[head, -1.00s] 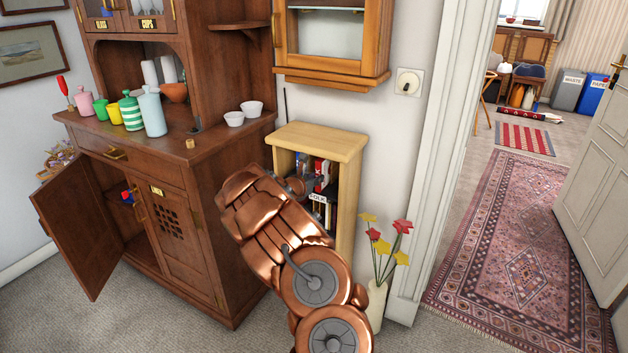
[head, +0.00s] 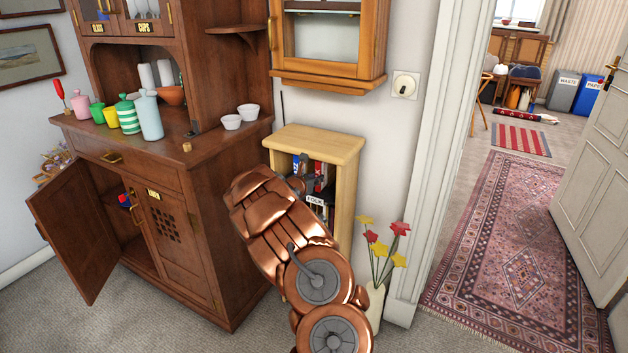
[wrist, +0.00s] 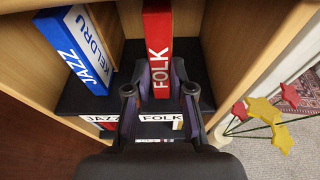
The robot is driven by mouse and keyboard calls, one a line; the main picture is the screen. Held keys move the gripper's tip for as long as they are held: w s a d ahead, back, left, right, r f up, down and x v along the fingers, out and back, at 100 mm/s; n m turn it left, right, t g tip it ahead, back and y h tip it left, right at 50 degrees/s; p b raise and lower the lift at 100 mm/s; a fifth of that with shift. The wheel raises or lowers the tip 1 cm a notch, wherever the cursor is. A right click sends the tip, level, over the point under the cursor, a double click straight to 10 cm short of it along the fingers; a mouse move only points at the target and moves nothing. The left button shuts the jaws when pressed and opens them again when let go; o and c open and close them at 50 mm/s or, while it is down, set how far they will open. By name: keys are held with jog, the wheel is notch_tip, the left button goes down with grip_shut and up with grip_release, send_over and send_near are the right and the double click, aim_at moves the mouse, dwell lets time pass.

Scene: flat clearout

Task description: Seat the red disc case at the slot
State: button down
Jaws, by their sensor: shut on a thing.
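The case stands roughly upright behind the FOLK label (wrist: 160,118) on the shelf's front edge. I cannot tell whether its bottom touches the shelf. In the head view the red case (head: 317,185) is small and partly hidden by my arm.
A blue JAZZ case (wrist: 78,50) leans at the left, above the JAZZ label (wrist: 101,122). The pale shelf unit (head: 345,148) has side walls close on both sides. A vase of flowers (head: 374,300) stands just right of it. The brown cabinet's open door (head: 72,232) is at the left.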

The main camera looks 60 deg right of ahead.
jog(key=shift+d, duration=0.3)
jog(key=c, duration=0.9)
grip_release()
jog(key=shift+a, duration=0.1)
jog(key=shift+v, duration=5.95)
